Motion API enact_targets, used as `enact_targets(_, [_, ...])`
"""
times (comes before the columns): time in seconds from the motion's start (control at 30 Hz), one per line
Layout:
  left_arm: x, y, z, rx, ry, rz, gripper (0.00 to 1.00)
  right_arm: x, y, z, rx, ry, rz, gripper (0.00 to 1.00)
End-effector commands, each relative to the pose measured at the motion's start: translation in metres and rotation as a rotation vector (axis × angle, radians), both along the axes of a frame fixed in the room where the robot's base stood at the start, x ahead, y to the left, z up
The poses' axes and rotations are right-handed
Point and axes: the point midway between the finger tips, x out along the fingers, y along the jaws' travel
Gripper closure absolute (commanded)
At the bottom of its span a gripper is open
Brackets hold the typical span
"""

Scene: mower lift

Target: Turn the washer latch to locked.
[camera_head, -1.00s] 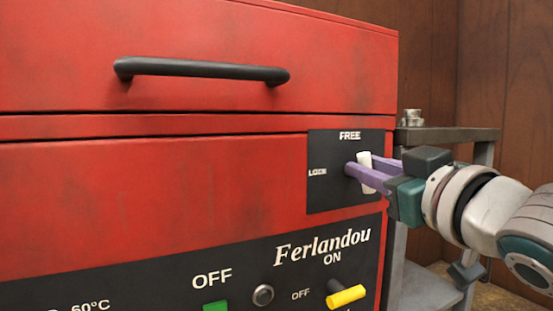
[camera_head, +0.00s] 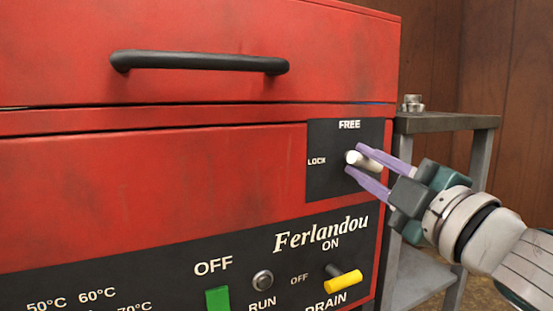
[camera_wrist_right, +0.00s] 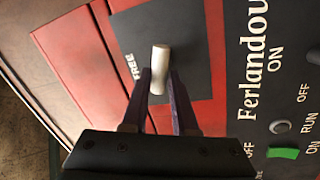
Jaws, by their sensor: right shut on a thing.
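The washer latch is a pale, rounded handle (camera_head: 367,163) on a dark plate (camera_head: 325,185) at the right of the red washer front. FREE is printed above it and LOCK to its left. The handle lies close to level, its free end toward LOCK and slightly raised. My right gripper (camera_head: 356,161) is shut on the handle, one purple finger above it and one below. In the right wrist view, the handle (camera_wrist_right: 160,62) stands between the two fingers (camera_wrist_right: 160,84). My left gripper is not in view.
A black bar handle (camera_head: 200,62) runs across the upper red panel. Below the latch are a yellow drain knob (camera_head: 344,282), a round run button (camera_head: 262,281) and a green switch (camera_head: 217,299). A grey metal stand (camera_head: 450,123) is close on the right.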

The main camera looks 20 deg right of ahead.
Motion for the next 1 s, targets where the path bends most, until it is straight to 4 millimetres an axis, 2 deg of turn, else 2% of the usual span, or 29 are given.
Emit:
enact_targets(0.43, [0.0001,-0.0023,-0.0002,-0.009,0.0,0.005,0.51,0.0,-0.0004,-0.0024,-0.299,-0.026,0.002,1.0])
enact_targets(1.0, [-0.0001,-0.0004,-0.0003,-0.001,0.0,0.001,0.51,0.0001,-0.0006,-0.0028,-0.379,-0.033,0.001,1.0])
